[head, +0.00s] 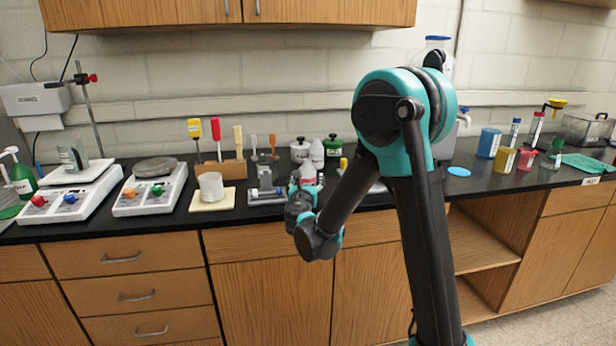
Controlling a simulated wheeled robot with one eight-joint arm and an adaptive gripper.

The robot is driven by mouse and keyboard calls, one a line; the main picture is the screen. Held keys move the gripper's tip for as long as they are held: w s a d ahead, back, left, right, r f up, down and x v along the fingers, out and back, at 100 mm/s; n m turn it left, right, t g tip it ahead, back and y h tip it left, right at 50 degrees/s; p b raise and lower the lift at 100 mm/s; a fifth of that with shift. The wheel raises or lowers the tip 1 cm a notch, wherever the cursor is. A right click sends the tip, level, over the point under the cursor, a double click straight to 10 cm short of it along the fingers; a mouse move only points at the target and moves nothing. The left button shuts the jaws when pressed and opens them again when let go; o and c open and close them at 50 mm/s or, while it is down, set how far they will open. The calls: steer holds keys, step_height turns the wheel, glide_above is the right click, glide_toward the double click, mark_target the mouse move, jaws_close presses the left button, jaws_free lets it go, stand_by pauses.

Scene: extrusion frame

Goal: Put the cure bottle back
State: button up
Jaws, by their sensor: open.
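My gripper (316,184) reaches over the front edge of the counter, open, and my own arm hides part of it. A small white bottle with a red band (307,172) stands just behind it. I cannot tell whether they touch. Another white squeeze bottle (317,152) stands farther back, between a white jar with a dark lid (299,150) and a green jar (333,146). The labels are too small to read, so I cannot tell which one is the cure bottle.
A wooden block with coloured-handled tools (234,168), a white cylinder on a pale pad (211,187) and two hotplates (150,190) (72,193) lie to the left. Cups (489,142) and a green mat (588,163) stand to the right. My arm hides the counter's middle.

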mark_target(306, 182)
steer(key=s, duration=0.8)
steer(key=shift+s, duration=0.2)
